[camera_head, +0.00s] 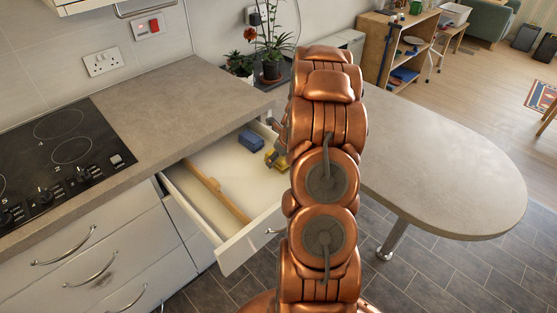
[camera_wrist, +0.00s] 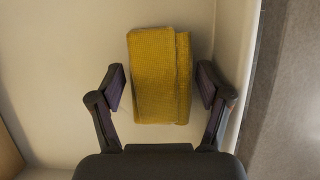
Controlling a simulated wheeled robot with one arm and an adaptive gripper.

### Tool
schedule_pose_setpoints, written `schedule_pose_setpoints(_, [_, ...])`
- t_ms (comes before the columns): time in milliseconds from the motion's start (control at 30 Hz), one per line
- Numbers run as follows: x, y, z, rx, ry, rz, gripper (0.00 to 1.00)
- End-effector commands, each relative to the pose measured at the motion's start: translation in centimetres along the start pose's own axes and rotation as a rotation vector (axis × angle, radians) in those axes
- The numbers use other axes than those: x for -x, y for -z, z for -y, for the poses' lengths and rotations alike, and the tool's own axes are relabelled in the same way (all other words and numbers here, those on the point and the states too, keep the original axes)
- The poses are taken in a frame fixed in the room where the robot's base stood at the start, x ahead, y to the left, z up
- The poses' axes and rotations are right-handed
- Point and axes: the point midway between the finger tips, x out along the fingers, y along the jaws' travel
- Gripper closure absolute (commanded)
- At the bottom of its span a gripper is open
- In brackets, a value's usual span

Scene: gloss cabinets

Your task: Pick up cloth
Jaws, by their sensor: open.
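A folded yellow cloth (camera_wrist: 158,75) lies in the open drawer, close to the drawer wall on the right of the wrist view. In the head view a small yellow part of the cloth (camera_head: 278,160) shows beside my arm, which hides the rest. My gripper (camera_wrist: 161,88) is open, with one finger on each side of the cloth's near part. There are gaps between the fingers and the cloth. In the head view my arm mostly hides the gripper. The open drawer (camera_head: 205,212) is white inside.
A blue item (camera_head: 251,140) and a long wooden item (camera_head: 218,195) also lie in the drawer. The grey countertop (camera_head: 190,95) is above the drawer, with a black hob (camera_head: 60,160) at left. A rounded table (camera_head: 450,170) stands to the right of my arm.

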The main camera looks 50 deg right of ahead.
Motion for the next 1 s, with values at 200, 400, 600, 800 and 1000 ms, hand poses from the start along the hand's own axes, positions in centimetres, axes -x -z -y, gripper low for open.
schedule_pose_setpoints(200, [0.0,-0.01,0.01,0.0,0.001,0.0,0.23])
schedule_pose_setpoints(400, [0.0,-0.01,0.03,0.0,0.001,0.0,0.4])
schedule_pose_setpoints(600, [0.0,-0.01,0.03,0.0,0.001,0.0,0.6])
schedule_pose_setpoints(800, [0.0,0.0,0.03,0.0,0.001,0.0,0.71])
schedule_pose_setpoints(1000, [0.03,-0.03,0.09,0.001,0.003,0.001,0.71])
